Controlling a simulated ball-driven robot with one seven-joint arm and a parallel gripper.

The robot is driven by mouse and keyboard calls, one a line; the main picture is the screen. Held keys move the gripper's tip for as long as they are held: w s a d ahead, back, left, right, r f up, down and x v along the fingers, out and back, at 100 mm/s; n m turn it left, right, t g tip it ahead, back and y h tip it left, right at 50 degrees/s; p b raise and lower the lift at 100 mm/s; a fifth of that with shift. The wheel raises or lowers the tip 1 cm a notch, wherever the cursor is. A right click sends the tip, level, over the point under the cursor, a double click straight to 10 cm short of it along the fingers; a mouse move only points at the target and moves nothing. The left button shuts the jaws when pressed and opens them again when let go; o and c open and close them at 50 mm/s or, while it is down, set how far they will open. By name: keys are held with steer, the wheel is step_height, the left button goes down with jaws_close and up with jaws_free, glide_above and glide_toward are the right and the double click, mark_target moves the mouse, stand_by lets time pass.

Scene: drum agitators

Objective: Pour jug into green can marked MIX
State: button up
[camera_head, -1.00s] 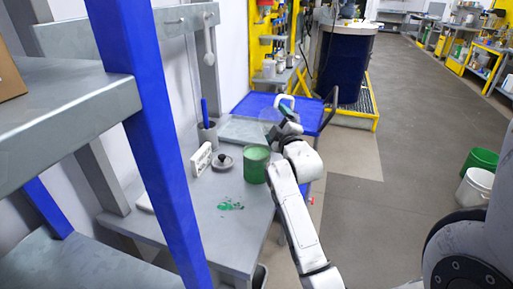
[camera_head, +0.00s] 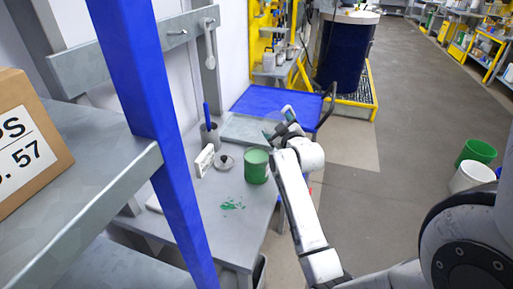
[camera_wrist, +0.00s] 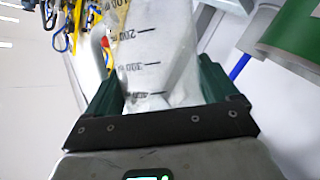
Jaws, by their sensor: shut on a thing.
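My gripper (camera_wrist: 160,110) is shut on a translucent measuring jug (camera_wrist: 155,50) with dark graduation marks, held between its green fingers. In the head view my gripper (camera_head: 284,126) is beyond the green can, above the far end of the grey bench. The jug is hard to make out there, so I cannot tell its exact tilt. The green can (camera_head: 256,168) stands upright and open on the bench. A green can also shows at the upper right of the wrist view (camera_wrist: 298,32). I cannot read a MIX mark on it.
On the grey bench (camera_head: 225,235) are a green spill (camera_head: 232,204), a dark round lid (camera_head: 224,162), a small white sign (camera_head: 204,160) and a cup with a blue tool (camera_head: 210,135). A blue post (camera_head: 160,130) and shelf with a box (camera_head: 25,145) stand nearer, left.

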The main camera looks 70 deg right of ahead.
steer(key=d+f+m+y+p, duration=0.1)
steer(key=s+d+f+m+y+p, duration=0.1)
steer(key=d+f+m, duration=0.1)
steer(key=shift+s+d, duration=0.2)
steer(key=shift+d, duration=0.05)
steer(key=shift+s+d+m+y+p, duration=0.3)
steer(key=shift+d+m+y+p, duration=0.45)
steer(key=shift+m+p, duration=0.25)
